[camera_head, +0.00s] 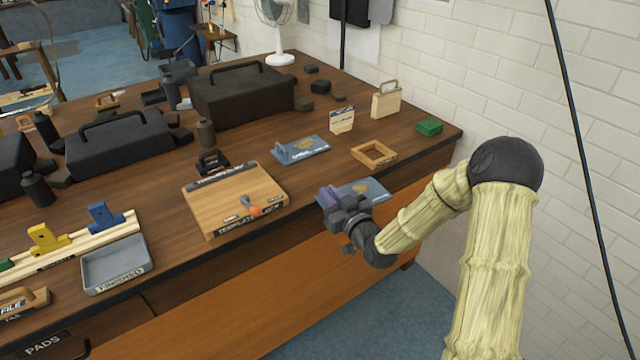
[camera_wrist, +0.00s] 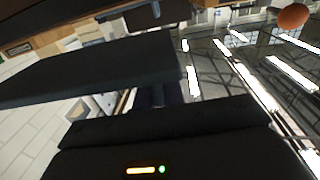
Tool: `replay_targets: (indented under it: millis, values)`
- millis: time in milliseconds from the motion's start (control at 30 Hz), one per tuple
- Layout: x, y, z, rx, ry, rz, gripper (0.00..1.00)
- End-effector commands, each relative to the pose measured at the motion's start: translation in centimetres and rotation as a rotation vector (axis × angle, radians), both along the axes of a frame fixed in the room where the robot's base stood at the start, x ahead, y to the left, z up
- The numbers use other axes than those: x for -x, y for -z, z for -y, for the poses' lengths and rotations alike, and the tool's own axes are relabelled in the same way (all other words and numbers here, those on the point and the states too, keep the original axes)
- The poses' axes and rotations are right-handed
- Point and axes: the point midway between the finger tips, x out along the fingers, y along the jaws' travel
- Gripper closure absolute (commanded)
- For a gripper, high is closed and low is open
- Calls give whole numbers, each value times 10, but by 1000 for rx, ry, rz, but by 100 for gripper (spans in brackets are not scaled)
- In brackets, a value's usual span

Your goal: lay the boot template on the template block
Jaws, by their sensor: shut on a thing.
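The boot template (camera_head: 365,192) is a flat blue plate with a small brown mark and pale lettering. It is at the table's front edge, right of the template block. My gripper (camera_head: 335,200) is shut on its raised purple-grey part at the left end. I cannot tell whether the plate touches the table. The template block (camera_head: 222,200) is a light wooden board with a dark bar along its back, a lettered front label and a lever with an orange knob (camera_head: 255,211). The wrist view shows my dark gripper fingers (camera_wrist: 158,95); the held part between them is mostly hidden.
A similar blue plate (camera_head: 302,150) lies behind on the table. A wooden frame (camera_head: 373,153), a green block (camera_head: 429,127) and a black clamp-like object (camera_head: 212,162) stand nearby. A grey tray (camera_head: 117,265) is at the left front. The block's top is bare except for the lever.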

Motion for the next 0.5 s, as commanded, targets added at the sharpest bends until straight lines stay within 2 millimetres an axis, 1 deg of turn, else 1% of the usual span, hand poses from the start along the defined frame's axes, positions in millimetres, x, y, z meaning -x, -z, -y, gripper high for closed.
replay_targets:
  millis: [133,267,400,500]
  values:
    - [6,23,23,1,35,3,100]
    - [16,50,50,0,77,0,100]
    - [36,86,84,-3,137,-5,100]
    - [51,104,102,-5,172,-5,100]
